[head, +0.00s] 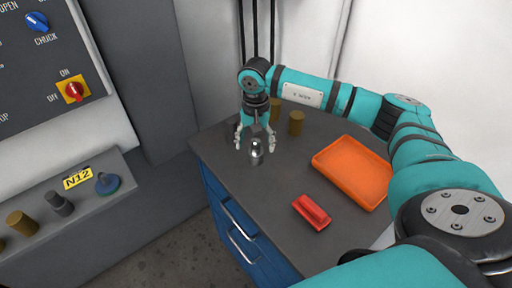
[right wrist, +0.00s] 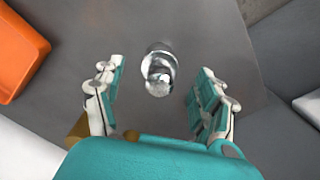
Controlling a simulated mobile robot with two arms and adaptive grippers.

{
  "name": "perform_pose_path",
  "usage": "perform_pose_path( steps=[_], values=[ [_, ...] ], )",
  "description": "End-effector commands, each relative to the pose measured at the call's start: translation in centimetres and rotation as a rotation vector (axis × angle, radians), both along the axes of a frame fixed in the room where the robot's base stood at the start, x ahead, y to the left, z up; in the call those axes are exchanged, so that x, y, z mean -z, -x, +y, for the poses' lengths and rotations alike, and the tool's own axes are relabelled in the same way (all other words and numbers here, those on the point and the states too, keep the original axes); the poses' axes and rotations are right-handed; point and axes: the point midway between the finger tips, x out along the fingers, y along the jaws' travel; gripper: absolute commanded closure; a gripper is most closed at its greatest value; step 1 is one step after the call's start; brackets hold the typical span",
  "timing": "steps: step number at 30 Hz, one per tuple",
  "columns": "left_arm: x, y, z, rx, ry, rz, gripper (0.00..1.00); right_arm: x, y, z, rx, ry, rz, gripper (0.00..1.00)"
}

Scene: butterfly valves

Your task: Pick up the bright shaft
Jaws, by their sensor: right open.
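The bright shaft (head: 256,153) is a short, shiny metal piece standing on the dark grey top of the blue cabinet. In the right wrist view the shaft (right wrist: 158,72) shows between and just beyond my fingers. My right gripper (head: 255,143) is open and empty, pointing down right by the shaft. In the right wrist view its two fingers (right wrist: 158,100) are spread on either side, apart from the shaft. My left gripper is not in view.
Brass cylinders (head: 296,122) stand behind. At left, a ledge holds several cylinders and a blue-green round part (head: 108,183) below a control panel (head: 50,70).

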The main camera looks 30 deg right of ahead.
Motion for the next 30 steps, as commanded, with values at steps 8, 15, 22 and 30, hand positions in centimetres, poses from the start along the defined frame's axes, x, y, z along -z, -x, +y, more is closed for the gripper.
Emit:
perform_pose_path(
  steps=[8, 15, 22, 30],
  values=[
    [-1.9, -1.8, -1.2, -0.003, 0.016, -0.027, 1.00, 2.2, 0.0, -0.2, 0.001, -0.001, 0.005, 0.27],
    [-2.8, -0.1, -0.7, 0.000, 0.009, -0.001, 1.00, 5.4, -0.2, -0.2, -0.001, -0.001, 0.001, 0.27],
    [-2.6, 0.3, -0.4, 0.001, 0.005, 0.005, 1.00, 5.7, -0.2, -0.2, -0.001, -0.001, -0.001, 0.27],
    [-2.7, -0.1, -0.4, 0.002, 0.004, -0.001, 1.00, 5.7, -0.2, -0.2, 0.000, -0.001, -0.001, 0.59]
  ],
)
